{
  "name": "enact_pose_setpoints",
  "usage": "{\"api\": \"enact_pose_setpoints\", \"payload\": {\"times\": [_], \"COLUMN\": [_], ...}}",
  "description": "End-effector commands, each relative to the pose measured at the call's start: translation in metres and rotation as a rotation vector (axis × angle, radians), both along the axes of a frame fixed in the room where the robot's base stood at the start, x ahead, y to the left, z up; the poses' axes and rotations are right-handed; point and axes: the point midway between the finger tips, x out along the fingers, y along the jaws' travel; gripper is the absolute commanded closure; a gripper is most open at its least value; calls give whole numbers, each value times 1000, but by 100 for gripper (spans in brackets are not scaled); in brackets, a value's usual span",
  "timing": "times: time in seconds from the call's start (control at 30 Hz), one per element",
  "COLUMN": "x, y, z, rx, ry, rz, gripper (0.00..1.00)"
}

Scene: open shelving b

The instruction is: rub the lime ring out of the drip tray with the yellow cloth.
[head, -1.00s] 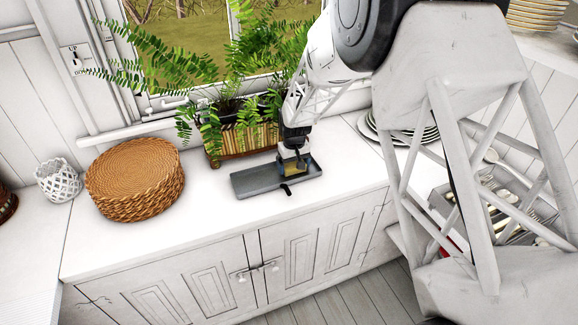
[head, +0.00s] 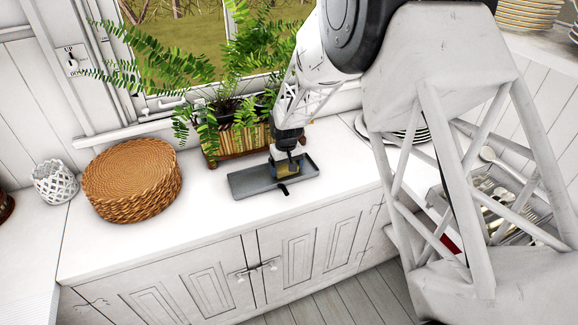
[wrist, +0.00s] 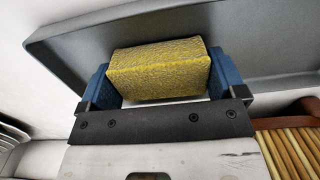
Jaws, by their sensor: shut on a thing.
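The grey drip tray (head: 247,185) lies on the white counter in front of the planter. My gripper (head: 286,168) is over the tray's right half, pointing down. In the wrist view my gripper (wrist: 158,80) has its two blue fingers shut on the yellow cloth (wrist: 157,70), which looks like a folded block. The cloth also shows as a small yellow patch in the head view (head: 287,171), at the tray's floor; I cannot tell whether it touches. The tray also fills much of the wrist view (wrist: 262,48). I cannot make out the lime ring in either view.
A planter with ferns (head: 232,141) stands right behind the tray. A stack of woven mats (head: 131,180) and a white lattice pot (head: 54,182) are at left. Plates (head: 409,134) and a cutlery tray (head: 520,205) are at right. The counter between mats and tray is clear.

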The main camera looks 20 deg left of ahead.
Motion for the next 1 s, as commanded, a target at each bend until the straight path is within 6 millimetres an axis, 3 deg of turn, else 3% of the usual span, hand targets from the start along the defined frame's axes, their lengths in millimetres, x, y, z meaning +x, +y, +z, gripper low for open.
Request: {"api": "enact_pose_setpoints", "payload": {"times": [0.2,0.27,1.0], "x": [-10,-9,-10], "y": [10,10,10], "z": [6,22,79], "rx": [1,4,0], "ry": [-1,-5,0], "rz": [0,0,0], "gripper": [54,54,54]}}
